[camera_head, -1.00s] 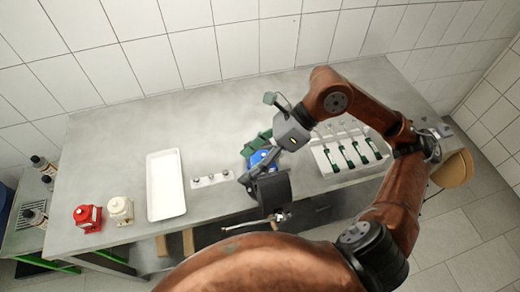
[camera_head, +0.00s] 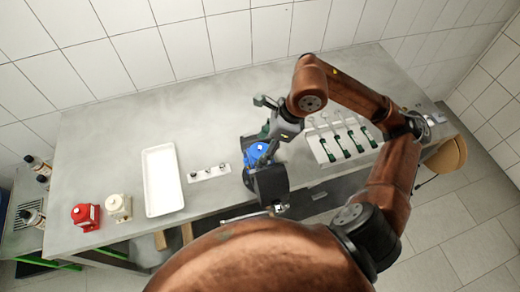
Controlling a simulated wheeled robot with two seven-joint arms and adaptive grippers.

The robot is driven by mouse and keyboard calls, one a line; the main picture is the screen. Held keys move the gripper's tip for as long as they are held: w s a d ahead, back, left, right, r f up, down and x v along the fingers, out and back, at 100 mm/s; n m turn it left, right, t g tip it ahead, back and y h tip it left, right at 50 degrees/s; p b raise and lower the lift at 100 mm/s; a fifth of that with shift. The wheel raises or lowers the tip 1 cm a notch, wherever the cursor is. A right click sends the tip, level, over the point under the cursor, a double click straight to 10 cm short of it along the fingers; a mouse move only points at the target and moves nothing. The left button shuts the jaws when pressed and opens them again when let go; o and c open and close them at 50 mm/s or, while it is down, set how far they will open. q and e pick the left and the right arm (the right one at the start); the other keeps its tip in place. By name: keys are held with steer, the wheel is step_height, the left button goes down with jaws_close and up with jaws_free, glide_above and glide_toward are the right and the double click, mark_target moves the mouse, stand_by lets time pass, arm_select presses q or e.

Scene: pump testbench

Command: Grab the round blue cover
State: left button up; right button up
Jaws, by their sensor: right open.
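The round blue cover (camera_head: 255,152) shows near the middle of the bench, with green parts just behind it. My right gripper (camera_head: 270,142) is open, at the upper right edge of the blue cover. It hides part of the cover and the green parts. Its fingertips are small and partly hidden, so I cannot tell whether they touch the cover. My left gripper is not in view.
A dark vice-like block (camera_head: 268,186) with a metal rod stands in front of the cover. A white tray (camera_head: 151,180), a small plate with knobs (camera_head: 209,173), a red part (camera_head: 85,216) and a cream part (camera_head: 118,207) lie left. A rack of green-handled tools (camera_head: 340,145) stands right.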

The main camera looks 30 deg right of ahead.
steer(key=shift+f, duration=0.1)
steer(key=c, duration=1.3)
